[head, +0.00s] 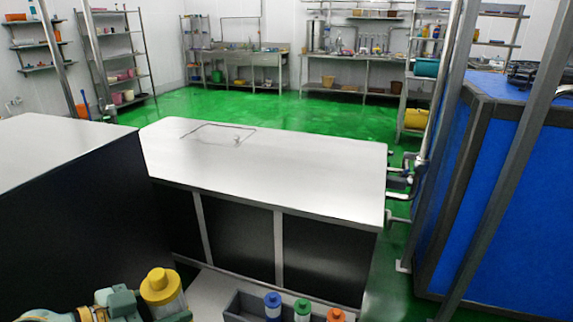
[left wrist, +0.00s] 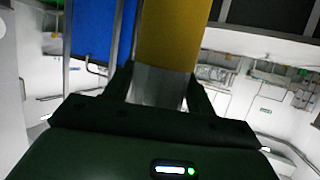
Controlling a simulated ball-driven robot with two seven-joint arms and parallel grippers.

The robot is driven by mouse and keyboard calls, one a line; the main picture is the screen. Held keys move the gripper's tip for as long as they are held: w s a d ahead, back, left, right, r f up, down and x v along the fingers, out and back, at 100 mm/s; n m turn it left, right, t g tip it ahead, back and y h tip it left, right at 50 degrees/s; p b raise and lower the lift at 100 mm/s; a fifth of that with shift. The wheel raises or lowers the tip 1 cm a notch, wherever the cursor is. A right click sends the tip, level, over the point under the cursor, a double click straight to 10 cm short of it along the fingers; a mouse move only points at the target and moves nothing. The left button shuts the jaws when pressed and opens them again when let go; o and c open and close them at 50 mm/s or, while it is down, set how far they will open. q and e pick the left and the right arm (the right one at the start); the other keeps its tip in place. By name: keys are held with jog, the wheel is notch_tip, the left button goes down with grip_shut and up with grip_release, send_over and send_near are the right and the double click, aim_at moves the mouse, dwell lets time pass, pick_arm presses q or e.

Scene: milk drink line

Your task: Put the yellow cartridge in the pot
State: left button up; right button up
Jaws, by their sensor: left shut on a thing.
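The yellow cartridge (head: 158,286) has a yellow cap and a pale, clear-looking body, and shows at the bottom left of the head view. My left gripper (head: 122,301) is beside it and shut on it. In the left wrist view the yellow cartridge (left wrist: 169,38) rises from between the two dark fingers of my left gripper (left wrist: 158,92), with its pale part between them. The cartridge's lower end is cut off by the head view's bottom edge. I cannot make out the pot in either view. My right gripper is not in view.
A grey crate (head: 232,303) at the bottom holds a blue cartridge (head: 273,302), a green one (head: 302,309) and an orange one (head: 336,315). A white-topped counter (head: 290,165) stands ahead, its top mostly clear. A blue-walled unit (head: 485,190) and metal posts stand at right.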

aim_at(149, 303)
pick_arm(q)
jog(key=s+r+m+g+h+p, duration=0.1)
jog(key=s+r, duration=0.4)
jog(key=shift+r+m+g+p, duration=0.3)
jog(key=shift+r+m+g, duration=0.1)
jog(key=shift+d, duration=0.1)
jog(key=shift+w+d+r+t, duration=0.25)
jog(key=shift+w+r+t, duration=0.05)
jog(key=shift+r, duration=0.4)
jog(key=shift+s+a+f, duration=0.25)
jog(key=shift+s+f, duration=0.1)
jog(key=shift+f, duration=0.3)
jog(key=shift+d+h, duration=0.1)
jog(key=shift+h, duration=0.2)
